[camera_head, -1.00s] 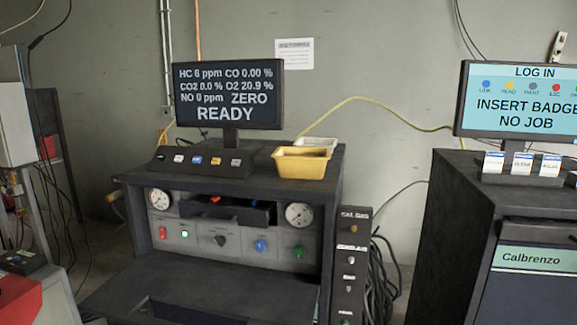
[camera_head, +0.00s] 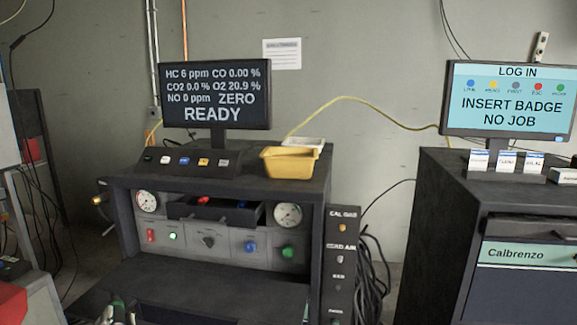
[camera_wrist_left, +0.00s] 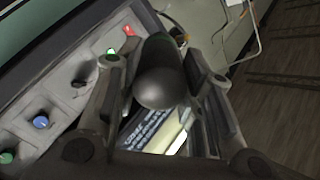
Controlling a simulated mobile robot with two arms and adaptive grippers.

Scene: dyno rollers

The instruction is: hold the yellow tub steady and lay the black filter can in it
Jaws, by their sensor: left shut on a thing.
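The yellow tub (camera_head: 289,164) stands upright on the right part of the analyser cabinet's top in the head view. No gripper touches it. My left gripper (camera_wrist_left: 160,72) is shut on the black filter can (camera_wrist_left: 162,88) in the left wrist view. The can's rounded end faces the camera, and its far part is hidden. In the head view only a bit of the left gripper (camera_head: 116,311) shows at the bottom edge, low in front of the cabinet and well below the tub. My right gripper is in neither view.
A white tray (camera_head: 305,142) sits just behind the tub. A monitor (camera_head: 215,94) and a button panel (camera_head: 187,160) stand left of it. An open drawer (camera_head: 213,211) juts from the cabinet front. A second cabinet with a login screen (camera_head: 508,101) stands right.

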